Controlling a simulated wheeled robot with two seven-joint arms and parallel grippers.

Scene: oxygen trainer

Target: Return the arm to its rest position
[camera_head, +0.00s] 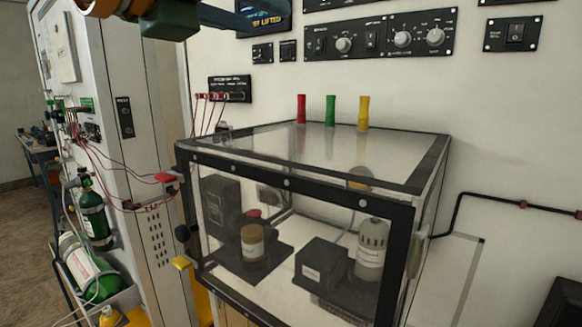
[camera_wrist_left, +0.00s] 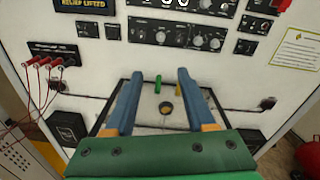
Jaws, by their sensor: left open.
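My left gripper (camera_head: 250,17) is at the top left of the head view, in front of the wall panel and well above the clear box (camera_head: 313,155). Its green body and blue fingers show, partly cut off by the top edge. In the left wrist view its two blue fingers with orange bases (camera_wrist_left: 158,76) are spread apart. Nothing is between them in their grip; the box top lies beyond. My right gripper is in neither view.
Red (camera_head: 301,109), green (camera_head: 331,110) and yellow (camera_head: 363,113) pegs stand on the box top. Knob panels (camera_head: 380,38) line the wall. A white cabinet (camera_head: 110,110) with red wires and green cylinders (camera_head: 94,215) stands at left. A black pipe (camera_head: 490,198) runs right.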

